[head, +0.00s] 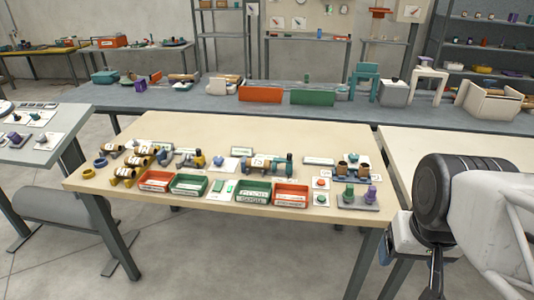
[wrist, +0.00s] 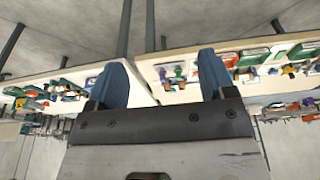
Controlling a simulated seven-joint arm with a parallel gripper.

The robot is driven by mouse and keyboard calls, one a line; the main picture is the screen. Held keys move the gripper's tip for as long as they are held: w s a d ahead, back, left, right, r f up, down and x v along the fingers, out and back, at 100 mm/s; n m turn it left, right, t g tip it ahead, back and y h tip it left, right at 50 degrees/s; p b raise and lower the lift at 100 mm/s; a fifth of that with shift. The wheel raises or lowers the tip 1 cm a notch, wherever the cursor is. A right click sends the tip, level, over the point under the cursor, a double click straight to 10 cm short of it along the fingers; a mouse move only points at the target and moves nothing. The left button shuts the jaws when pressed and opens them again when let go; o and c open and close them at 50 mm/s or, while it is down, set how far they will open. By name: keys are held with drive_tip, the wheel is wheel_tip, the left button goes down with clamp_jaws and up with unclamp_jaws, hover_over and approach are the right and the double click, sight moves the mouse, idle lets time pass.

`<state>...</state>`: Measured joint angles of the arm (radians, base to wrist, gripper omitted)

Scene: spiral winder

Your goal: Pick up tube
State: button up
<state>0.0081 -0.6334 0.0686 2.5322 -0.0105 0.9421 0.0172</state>
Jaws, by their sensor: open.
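Several short tan tube-like pieces lie in holders at the left of the wooden table in the head view, among them one tube-like piece (head: 124,176) near the front left. I cannot tell which piece is the task's tube. My gripper shows in the wrist view (wrist: 162,80) with its two blue-grey fingers wide apart and nothing between them. In the head view my arm is at the right, beyond the table's right end and far from the tan pieces. Its fingertips are not clear there.
The wooden table (head: 240,130) carries red bins (head: 291,194), green bins (head: 189,184), and a grey tray (head: 357,199) with green and purple parts. Its back strip is clear. A grey bench (head: 210,103) stands behind. Another pale table (head: 430,143) stands right, with a gap between.

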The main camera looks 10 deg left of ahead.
drive_tip(key=shift+w, duration=0.1)
drive_tip(key=w+a+r+n, duration=0.2)
drive_tip(key=w, duration=0.7)
drive_tip(key=w+a+r+n, duration=0.2)
drive_tip(key=w+a+n, duration=0.1)
drive_tip(key=w, duration=0.6)
drive_tip(key=n+g, duration=0.3)
drive_tip(key=n, duration=1)
hover_over(257, 160)
wheel_tip(257, 160, down, 23)
drive_tip(key=shift+s+d+r, duration=0.1)
drive_tip(key=shift+r, duration=0.1)
drive_tip(key=shift+a+f, duration=0.2)
drive_tip(key=shift+a, duration=0.05)
drive_tip(key=shift+f, duration=0.1)
drive_tip(key=shift+f, duration=1.25)
